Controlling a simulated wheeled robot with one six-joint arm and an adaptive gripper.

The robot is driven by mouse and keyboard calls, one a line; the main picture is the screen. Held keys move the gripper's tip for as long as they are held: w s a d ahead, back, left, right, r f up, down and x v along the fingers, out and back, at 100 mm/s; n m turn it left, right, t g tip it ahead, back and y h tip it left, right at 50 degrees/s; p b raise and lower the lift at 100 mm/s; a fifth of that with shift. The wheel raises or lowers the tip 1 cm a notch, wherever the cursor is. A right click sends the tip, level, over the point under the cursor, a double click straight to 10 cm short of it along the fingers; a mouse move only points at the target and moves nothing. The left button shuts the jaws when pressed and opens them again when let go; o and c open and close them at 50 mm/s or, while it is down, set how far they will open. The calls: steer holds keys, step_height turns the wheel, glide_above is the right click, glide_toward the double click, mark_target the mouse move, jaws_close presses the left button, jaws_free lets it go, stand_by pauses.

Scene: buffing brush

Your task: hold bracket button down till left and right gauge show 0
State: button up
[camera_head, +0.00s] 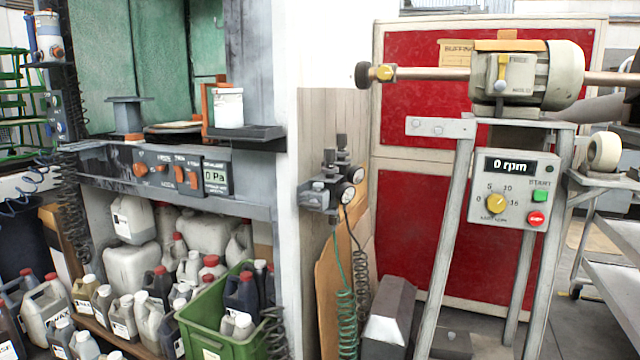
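A grey bracket (318,200) is fixed to the side of the white pillar near the middle of the view. It carries two regulators with black upright knobs, a left knob (329,157) and a right knob (342,141). A left gauge (347,194) and a right gauge (357,175) face right on it, with small pale dials. Their needles and numbers are too small to read. I cannot tell which part of the bracket is the button. My gripper is not in view.
A green coiled hose (346,300) hangs below the bracket. Left, a cabinet panel display (215,177) reads 0 Pa, above several jugs and a green crate (205,338). Right, the buffing machine (527,75) stands on a frame, its control box (512,190) reading 0 rpm.

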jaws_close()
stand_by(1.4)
